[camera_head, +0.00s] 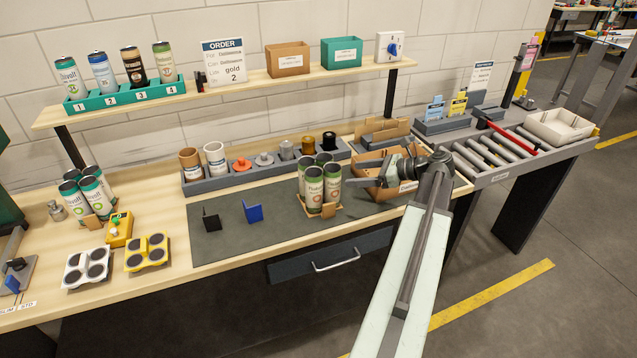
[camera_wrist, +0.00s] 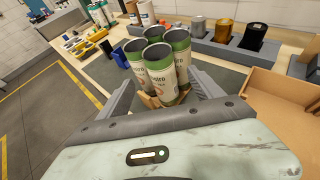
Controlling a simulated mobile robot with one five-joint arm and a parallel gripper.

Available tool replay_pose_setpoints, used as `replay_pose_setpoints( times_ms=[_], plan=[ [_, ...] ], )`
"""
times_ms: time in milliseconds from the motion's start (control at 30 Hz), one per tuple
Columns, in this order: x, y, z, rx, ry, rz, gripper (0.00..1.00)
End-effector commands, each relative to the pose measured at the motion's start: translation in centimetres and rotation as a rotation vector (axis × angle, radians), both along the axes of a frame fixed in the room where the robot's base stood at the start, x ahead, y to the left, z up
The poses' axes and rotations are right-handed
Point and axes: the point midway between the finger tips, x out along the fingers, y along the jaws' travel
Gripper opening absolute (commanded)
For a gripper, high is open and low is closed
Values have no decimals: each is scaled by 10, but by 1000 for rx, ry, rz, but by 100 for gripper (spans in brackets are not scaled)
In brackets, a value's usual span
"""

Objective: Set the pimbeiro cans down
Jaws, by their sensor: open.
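Several pimbeiro cans (camera_head: 322,185), green at the top and cream below with open tops, stand upright in a tight cluster. They sit in a small tan carrier (camera_head: 320,210) on the dark mat (camera_head: 240,238). In the wrist view the cans (camera_wrist: 158,68) are straight ahead, with part of the carrier (camera_wrist: 172,101) below them. My gripper (camera_head: 350,176) is at the right of the cans, its jaws apart. In the wrist view my gripper (camera_wrist: 163,92) has one finger on each side of the cluster's lower part. Whether the fingers touch it, I cannot tell.
A cardboard box (camera_head: 378,188) stands close to the right of the cans, by my wrist. A grey rack (camera_head: 225,180) runs behind. Black (camera_head: 211,217) and blue (camera_head: 253,212) pieces stand left on the mat.

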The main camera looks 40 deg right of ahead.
Motion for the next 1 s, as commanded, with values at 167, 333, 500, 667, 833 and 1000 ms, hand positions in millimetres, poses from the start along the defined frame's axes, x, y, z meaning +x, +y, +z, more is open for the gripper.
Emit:
replay_pose_setpoints(
  times_ms=[167,333,500,667,833,1000],
  plan=[
    [12,3,-11,-1,1,-9,76],
    [14,2,-11,-1,1,-17,76],
    [34,11,-21,-2,1,-18,76],
    [54,19,-29,-2,1,-20,76],
    [54,19,-27,-2,1,-22,76],
    [54,18,-27,-2,1,-22,37]
  ],
)
